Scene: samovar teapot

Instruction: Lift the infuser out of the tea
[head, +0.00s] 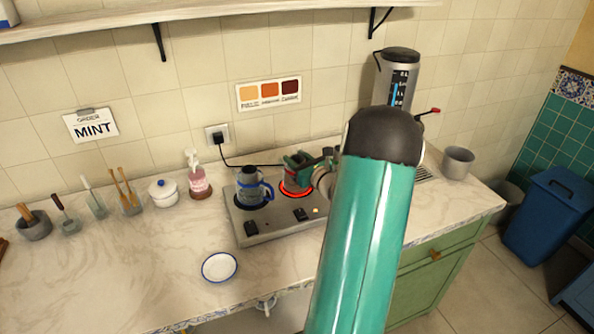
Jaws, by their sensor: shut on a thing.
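My gripper (300,159), green and dark, is small and partly covered by my own arm. It is at the top of a vessel on the right burner (299,191), which glows red. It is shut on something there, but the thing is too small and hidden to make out. I cannot tell an infuser apart from the vessel, nor whether it is in the tea. A glass pot (248,189) with a blue handle and band stands upright on the left burner, apart from my gripper.
A steel samovar (400,75) with a level scale stands at the back right, behind my arm. A grey cup (457,162) is at right. A blue-rimmed saucer (219,267) lies in front of the stove (255,231). A white sugar pot (163,193) and pink bottle (199,183) stand left. The front-left counter is clear.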

